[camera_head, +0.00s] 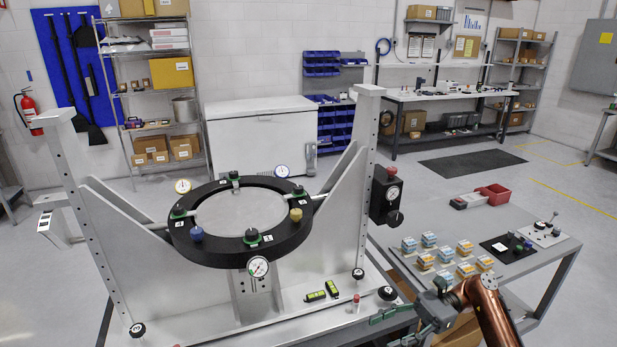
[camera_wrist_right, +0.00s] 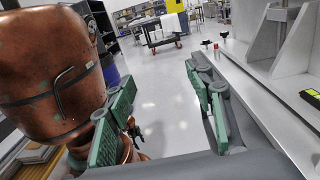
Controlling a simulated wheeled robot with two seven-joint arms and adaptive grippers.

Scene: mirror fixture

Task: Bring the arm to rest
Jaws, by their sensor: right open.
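My right arm (camera_head: 488,312) comes in from the bottom right of the head view. Its right gripper (camera_head: 398,324) hangs by the front right corner of the mirror fixture, between the fixture base (camera_head: 240,328) and the grey side table. In the right wrist view the green fingers of the gripper (camera_wrist_right: 165,90) stand wide apart with nothing between them. The white fixture edge runs close along the right finger. The fixture holds a black ring (camera_head: 235,258) around a round pale mirror (camera_head: 240,212). My left gripper is not in view.
A dial block (camera_head: 388,195) sits on the fixture's right post. Open floor lies behind.

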